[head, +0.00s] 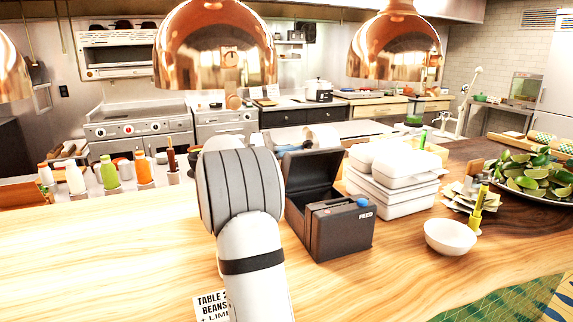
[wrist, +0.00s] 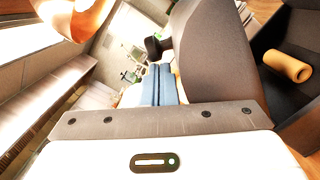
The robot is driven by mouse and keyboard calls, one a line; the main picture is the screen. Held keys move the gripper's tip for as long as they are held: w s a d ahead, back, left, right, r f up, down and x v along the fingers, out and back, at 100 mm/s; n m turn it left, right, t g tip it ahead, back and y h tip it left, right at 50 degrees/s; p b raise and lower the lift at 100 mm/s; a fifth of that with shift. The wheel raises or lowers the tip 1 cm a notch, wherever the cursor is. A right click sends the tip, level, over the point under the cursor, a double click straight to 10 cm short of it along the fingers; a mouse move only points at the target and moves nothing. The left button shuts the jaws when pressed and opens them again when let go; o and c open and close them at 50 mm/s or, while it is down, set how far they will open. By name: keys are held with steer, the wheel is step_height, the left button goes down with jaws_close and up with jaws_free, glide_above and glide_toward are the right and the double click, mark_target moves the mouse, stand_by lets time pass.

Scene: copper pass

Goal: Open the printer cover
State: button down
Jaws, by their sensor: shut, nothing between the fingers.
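The dark grey printer (head: 342,228) stands on the wooden counter in the head view, with a FEED label and a blue button (head: 364,202) on its front part. Its cover (head: 311,172) is raised, standing up at the back over an open bay. In the wrist view the cover (wrist: 215,55) is a large dark panel, and a tan paper roll (wrist: 287,67) lies in the bay at right. My gripper (wrist: 158,68) is shut and empty beside the cover, on the side away from the roll. I cannot tell whether it touches the cover. In the head view my arm and the cover mostly hide it.
White lidded boxes (head: 392,180) are stacked close to the printer's right. A white bowl (head: 450,236) and a tray of limes (head: 530,175) are further right. Sauce bottles (head: 110,172) stand at left. Copper lamps (head: 215,50) hang above.

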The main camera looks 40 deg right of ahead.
steer(key=s+a+m+b, duration=0.2)
steer(key=s+m+b, duration=0.5)
steer(key=m+b, duration=0.2)
steer(key=shift+s+a+f+y+b, duration=0.3)
steer(key=shift+a+f+y+b, duration=0.1)
steer(key=shift+b, duration=0.75)
